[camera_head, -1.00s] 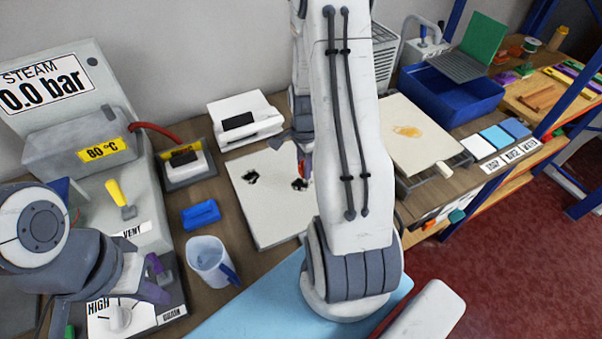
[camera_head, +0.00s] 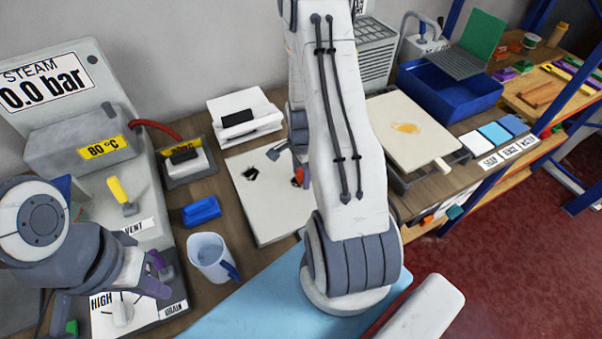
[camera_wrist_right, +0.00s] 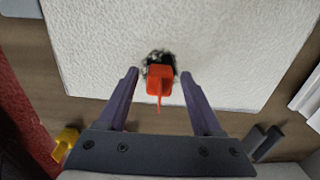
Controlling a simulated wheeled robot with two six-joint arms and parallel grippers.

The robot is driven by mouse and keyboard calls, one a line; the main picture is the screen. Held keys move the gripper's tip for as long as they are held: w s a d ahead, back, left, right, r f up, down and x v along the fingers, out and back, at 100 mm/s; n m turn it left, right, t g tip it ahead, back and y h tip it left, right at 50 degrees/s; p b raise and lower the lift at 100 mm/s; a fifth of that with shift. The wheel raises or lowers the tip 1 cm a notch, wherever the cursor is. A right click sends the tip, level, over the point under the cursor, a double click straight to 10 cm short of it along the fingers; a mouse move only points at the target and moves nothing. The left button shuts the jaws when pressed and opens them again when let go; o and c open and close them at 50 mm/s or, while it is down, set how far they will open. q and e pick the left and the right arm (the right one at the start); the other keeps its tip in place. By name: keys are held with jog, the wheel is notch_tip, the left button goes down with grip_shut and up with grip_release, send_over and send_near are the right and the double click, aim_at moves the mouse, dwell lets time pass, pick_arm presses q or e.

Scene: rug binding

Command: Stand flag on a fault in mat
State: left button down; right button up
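The cream mat (camera_head: 262,215) lies flat on the bench and also fills the upper part of the right wrist view (camera_wrist_right: 230,50). One dark fault (camera_head: 250,173) shows at its left. A second dark fault (camera_wrist_right: 160,58) shows in the right wrist view. The small red flag (camera_wrist_right: 160,82) is at this fault and partly covers it; it also shows in the head view (camera_head: 299,176). My right gripper (camera_wrist_right: 159,78) is open, its fingers apart on either side of the flag with gaps. My left gripper (camera_head: 160,275) hangs over the steam unit's front; its fingers look apart.
A clear jug (camera_head: 208,255) and a blue block (camera_head: 201,212) stand left of the mat. A white device (camera_head: 244,115) is behind it. A second stained mat (camera_head: 405,128) and a blue bin (camera_head: 450,95) are to the right, beyond my right arm.

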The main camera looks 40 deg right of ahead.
aim_at(301, 173)
jog(key=shift+r, duration=0.5)
notch_tip(301, 173, up, 11)
jog(key=b, duration=0.2)
jog(key=a+r+n, duration=0.4)
jog(key=a+n, duration=0.2)
jog(key=a, duration=0.4)
jog(key=s+a+r+n, duration=0.3)
jog(key=a+n, duration=0.5)
jog(key=a, duration=0.3)
jog(key=s+a+r+n+y, duration=0.1)
jog(key=s+a+r+n, duration=0.2)
jog(key=s+a+n, duration=0.7)
jog(key=s+n, duration=0.3)
jog(key=n, duration=0.1)
jog(key=shift+s+r, duration=0.2)
jog(key=shift+r, duration=0.05)
